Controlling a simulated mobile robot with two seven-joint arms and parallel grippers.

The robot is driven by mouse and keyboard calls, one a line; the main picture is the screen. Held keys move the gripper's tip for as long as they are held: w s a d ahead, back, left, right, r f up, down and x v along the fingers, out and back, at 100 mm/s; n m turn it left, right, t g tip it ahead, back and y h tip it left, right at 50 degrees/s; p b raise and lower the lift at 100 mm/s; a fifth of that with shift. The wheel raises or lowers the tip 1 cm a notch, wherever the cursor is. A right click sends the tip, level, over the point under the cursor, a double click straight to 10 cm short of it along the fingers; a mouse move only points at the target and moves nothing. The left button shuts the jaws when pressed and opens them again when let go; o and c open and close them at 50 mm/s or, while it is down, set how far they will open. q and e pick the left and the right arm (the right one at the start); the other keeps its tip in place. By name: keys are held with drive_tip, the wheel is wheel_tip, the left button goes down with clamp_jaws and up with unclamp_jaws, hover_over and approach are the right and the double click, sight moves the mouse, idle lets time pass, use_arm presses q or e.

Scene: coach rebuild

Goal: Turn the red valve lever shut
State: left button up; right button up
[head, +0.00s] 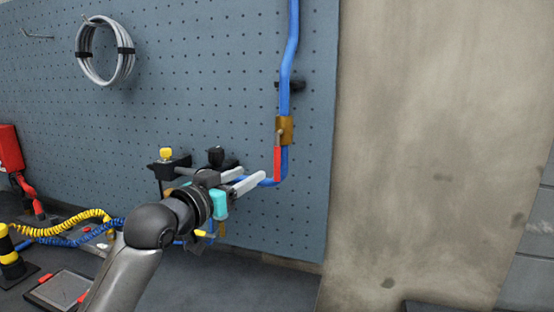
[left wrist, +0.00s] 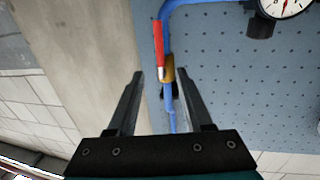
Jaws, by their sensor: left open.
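The red valve lever (head: 277,163) hangs down from a brass valve body (head: 286,130) on a vertical blue pipe (head: 293,60). The lever lies roughly in line with the pipe, close beside it. My left gripper (head: 252,175) is open and empty, its two pale fingers pointing toward the lever's lower part. In the left wrist view the lever (left wrist: 157,42) and the brass body (left wrist: 169,68) appear beyond and between the open fingertips (left wrist: 162,77). I see no contact with the lever. My right gripper is not in view.
A blue-grey pegboard (head: 220,60) stands behind the pipe, with a hanging cable coil (head: 80,55). A yellow-knobbed fitting (head: 166,155) and a black knob (head: 216,155) sit beside my gripper. The left wrist view shows a gauge (left wrist: 285,5). Bare wall (head: 430,130) lies to the right.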

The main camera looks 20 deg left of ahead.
sight(275, 159)
use_arm(q)
drive_tip(key=p+x, duration=0.1)
drive_tip(key=x, duration=1.2)
drive_tip(key=shift+d+f, duration=0.1)
clamp_jaws()
idle(1.3)
